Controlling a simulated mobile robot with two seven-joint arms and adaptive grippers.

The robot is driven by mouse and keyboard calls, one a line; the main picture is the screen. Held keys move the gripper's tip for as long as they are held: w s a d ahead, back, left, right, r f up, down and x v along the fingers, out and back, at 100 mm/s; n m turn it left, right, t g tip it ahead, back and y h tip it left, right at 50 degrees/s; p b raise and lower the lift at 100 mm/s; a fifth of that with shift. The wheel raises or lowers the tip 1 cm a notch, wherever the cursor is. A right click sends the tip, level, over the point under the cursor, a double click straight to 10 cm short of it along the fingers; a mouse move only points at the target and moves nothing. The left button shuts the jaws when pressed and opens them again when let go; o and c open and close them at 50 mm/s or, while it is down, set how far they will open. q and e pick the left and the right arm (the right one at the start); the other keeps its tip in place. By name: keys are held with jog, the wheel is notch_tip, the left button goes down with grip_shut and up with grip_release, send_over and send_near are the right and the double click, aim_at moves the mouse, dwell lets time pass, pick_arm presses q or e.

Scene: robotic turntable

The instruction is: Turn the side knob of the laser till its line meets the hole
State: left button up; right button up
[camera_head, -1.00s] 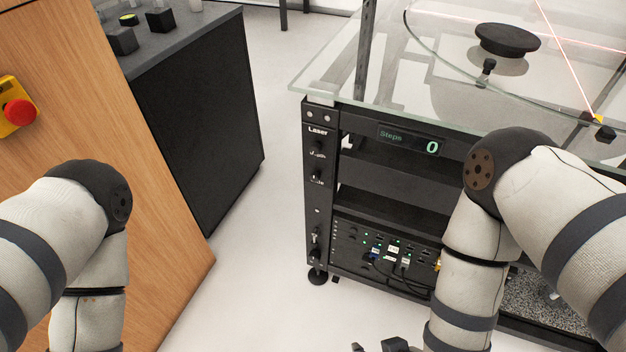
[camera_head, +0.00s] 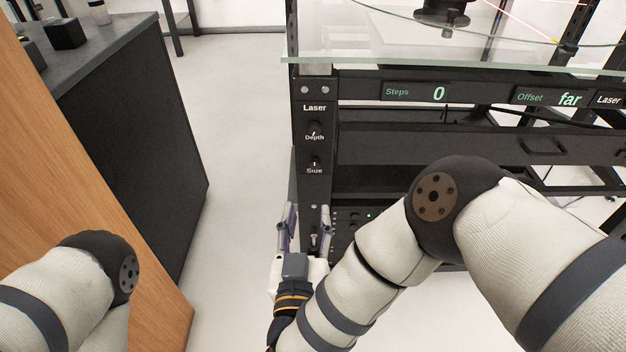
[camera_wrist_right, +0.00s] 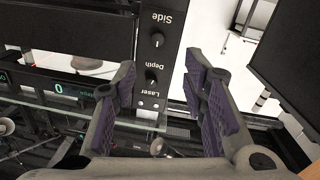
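The laser panel (camera_head: 314,150) is a black upright strip with two dark knobs. The upper knob is labelled Depth; the side knob (camera_head: 314,162) is below it. In the right wrist view the panel appears upside down, with the side knob (camera_wrist_right: 157,39) near the top. My right gripper (camera_head: 305,218) is open and empty, below the side knob in the head view. In the wrist view its purple-padded fingers (camera_wrist_right: 161,78) stand apart, apparently short of the panel. A pale red laser line (camera_head: 525,20) crosses above the glass top. I cannot make out the hole. My left gripper is out of view.
Displays on the black frame read Steps 0 (camera_head: 415,92) and Offset far (camera_head: 550,97). The glass top (camera_head: 400,70) overhangs the panel. A dark cabinet (camera_head: 140,130) and a wooden panel (camera_head: 60,170) stand left, with clear floor (camera_head: 240,120) between.

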aim_at(315, 166)
jog(key=w, duration=0.4)
jog(key=w+b, duration=0.1)
jog(key=w, duration=0.3)
jog(key=w+d+b, duration=0.1)
jog(key=w, duration=0.3)
jog(key=shift+w+d, duration=0.1)
grip_shut()
